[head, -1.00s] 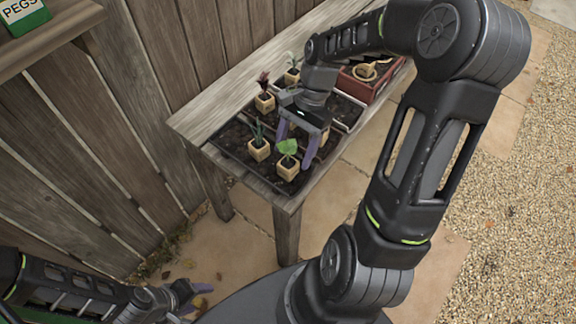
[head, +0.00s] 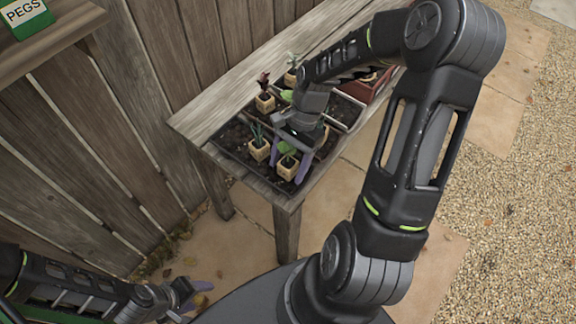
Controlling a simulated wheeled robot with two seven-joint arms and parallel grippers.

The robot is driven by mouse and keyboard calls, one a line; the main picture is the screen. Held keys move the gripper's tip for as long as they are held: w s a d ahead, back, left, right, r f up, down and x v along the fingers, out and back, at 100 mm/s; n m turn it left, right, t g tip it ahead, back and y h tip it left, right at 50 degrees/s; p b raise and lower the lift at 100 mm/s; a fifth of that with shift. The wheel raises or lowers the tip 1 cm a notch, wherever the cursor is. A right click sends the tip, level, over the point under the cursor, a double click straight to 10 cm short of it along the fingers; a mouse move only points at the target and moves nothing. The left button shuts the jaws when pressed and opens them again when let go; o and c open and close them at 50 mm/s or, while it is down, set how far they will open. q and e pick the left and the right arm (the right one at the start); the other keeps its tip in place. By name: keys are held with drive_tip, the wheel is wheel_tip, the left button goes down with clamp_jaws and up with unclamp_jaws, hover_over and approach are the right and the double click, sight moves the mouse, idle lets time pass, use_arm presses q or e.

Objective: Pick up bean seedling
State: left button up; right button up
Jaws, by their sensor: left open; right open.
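A seedling with broad green leaves, which looks like the bean seedling (head: 288,169), stands in a small tan cube pot at the front corner of the dark soil tray. My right gripper (head: 288,164) is open above it, with its purple fingers on either side of the plant. I cannot tell whether they touch the pot. The gripper hides part of the leaves. My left gripper (head: 190,296) is open and empty, low at the bottom left, away from the table.
A spiky-leaved seedling (head: 259,149) stands close to the left of the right gripper. A reddish seedling (head: 265,101) and a pale one (head: 291,77) stand further back. A red planter (head: 372,90) is partly behind my arm. The wooden fence (head: 150,110) borders the table (head: 215,112).

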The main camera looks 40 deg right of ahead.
clamp_jaws()
idle(0.7)
